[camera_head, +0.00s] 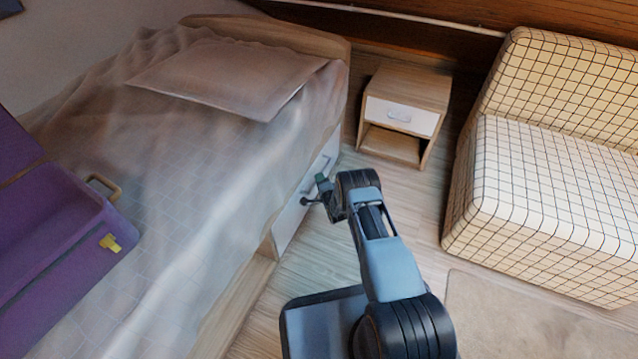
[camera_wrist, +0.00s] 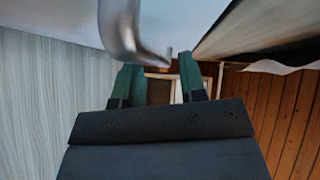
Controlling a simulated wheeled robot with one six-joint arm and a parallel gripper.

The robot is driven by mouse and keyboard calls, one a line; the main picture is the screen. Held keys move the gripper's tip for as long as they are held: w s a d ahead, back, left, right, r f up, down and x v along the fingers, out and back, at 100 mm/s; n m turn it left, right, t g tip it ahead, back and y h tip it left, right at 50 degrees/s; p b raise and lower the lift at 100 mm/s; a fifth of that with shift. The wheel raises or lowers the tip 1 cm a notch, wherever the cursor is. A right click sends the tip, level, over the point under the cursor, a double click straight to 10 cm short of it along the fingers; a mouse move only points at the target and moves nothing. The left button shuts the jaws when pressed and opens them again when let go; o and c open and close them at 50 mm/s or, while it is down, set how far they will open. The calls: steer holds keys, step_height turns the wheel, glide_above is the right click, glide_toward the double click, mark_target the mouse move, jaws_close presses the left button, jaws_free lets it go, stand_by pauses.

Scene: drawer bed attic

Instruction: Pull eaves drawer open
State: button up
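A white drawer front (camera_head: 292,212) is set low in the side of the bed and looks flush with it. In the wrist view the pale drawer front (camera_wrist: 55,18) runs along the top, with a curved metal handle (camera_wrist: 118,30) close to the camera. My gripper (camera_head: 312,192) is at this front, low beside the bed. In the wrist view its two green fingers (camera_wrist: 158,72) stand apart with a gap between them. The handle's bent end shows over that gap; I cannot tell whether either finger touches it. The gripper hides part of the front in the head view.
A nightstand (camera_head: 434,92) with a small white drawer (camera_head: 401,115) stands beyond the bed. A checked sofa (camera_head: 545,180) is at the right. A purple suitcase (camera_head: 60,250) lies on the bed (camera_head: 200,170). Wooden floor (camera_head: 305,265) lies open beside the bed, with a rug (camera_head: 530,320) at lower right.

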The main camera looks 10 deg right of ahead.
steer(key=shift+w+a+f+b, duration=0.15)
steer(key=shift+w+b, duration=0.15)
steer(key=shift+w, duration=0.65)
jaws_close()
